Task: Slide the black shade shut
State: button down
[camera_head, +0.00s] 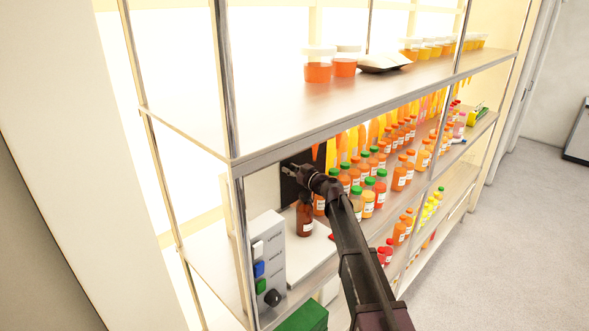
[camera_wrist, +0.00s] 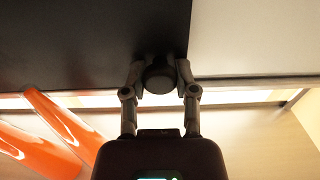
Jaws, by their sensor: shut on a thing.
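The black shade (camera_wrist: 70,45) fills the upper left of the wrist view, with its right edge beside a pale panel (camera_wrist: 255,40). A dark round knob (camera_wrist: 158,77) sits near the shade's lower right corner. My gripper (camera_wrist: 160,82) has its two fingers closed on either side of this knob. In the head view, my gripper (camera_head: 290,170) reaches into the middle shelf level at the shade (camera_head: 290,188).
Bottles of orange juice (camera_head: 381,187) stand in rows right of my arm. A brown bottle (camera_head: 304,218) stands just below my gripper. A control box (camera_head: 266,265) with coloured buttons is at the left. Metal shelf posts (camera_head: 224,80) and the upper shelf edge (camera_head: 300,138) frame the opening.

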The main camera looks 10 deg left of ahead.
jog(key=c, duration=0.7)
grip_release()
jog(key=v, duration=1.2)
